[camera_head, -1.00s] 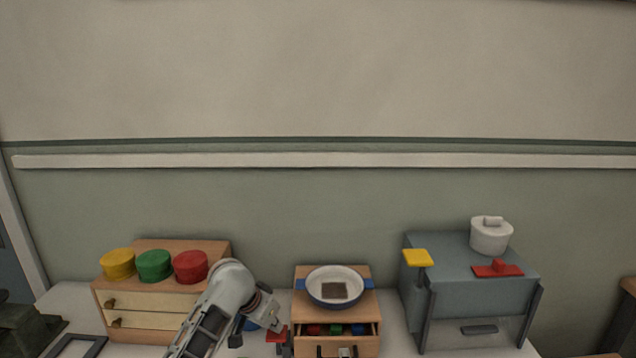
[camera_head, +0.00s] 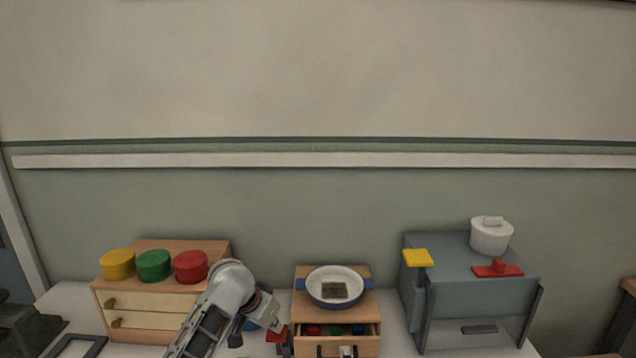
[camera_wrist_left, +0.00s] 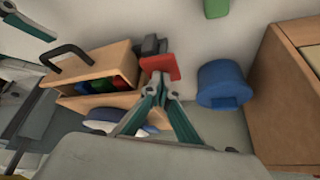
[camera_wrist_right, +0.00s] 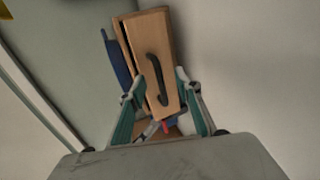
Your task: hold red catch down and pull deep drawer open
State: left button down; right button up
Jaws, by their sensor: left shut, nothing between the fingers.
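The small wooden cabinet (camera_head: 300,312) stands mid-table. Its deep drawer (camera_head: 365,346) is partly open, with several coloured blocks inside and a black handle (camera_wrist_right: 156,80) on its front. The red catch (camera_head: 277,333) sits at the cabinet's left side; it also shows in the left wrist view (camera_wrist_left: 161,67). My left gripper (camera_wrist_left: 160,86) is shut and empty, its tips at the red catch, seemingly touching it. My right gripper (camera_wrist_right: 158,92) is open, with the handle between its spread fingers in the right wrist view; only its tip shows in the head view (camera_head: 347,351).
A white pan (camera_head: 322,276) with a brown square rests on the cabinet. A wider drawer chest (camera_head: 140,300) with coloured cylinders is at left. A grey box (camera_head: 470,295) with a white pot is at right.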

jog(key=shift+v, duration=2.65)
pick_arm(q)
notch_tip(320, 180, up, 9)
jog(key=shift+r, duration=0.1)
jog(key=v, duration=1.1)
jog(key=shift+s+a+r, duration=0.15)
jog(key=shift+s+r, duration=0.05)
jog(key=shift+r, duration=0.1)
pick_arm(e)
jog(key=shift+w, duration=0.1)
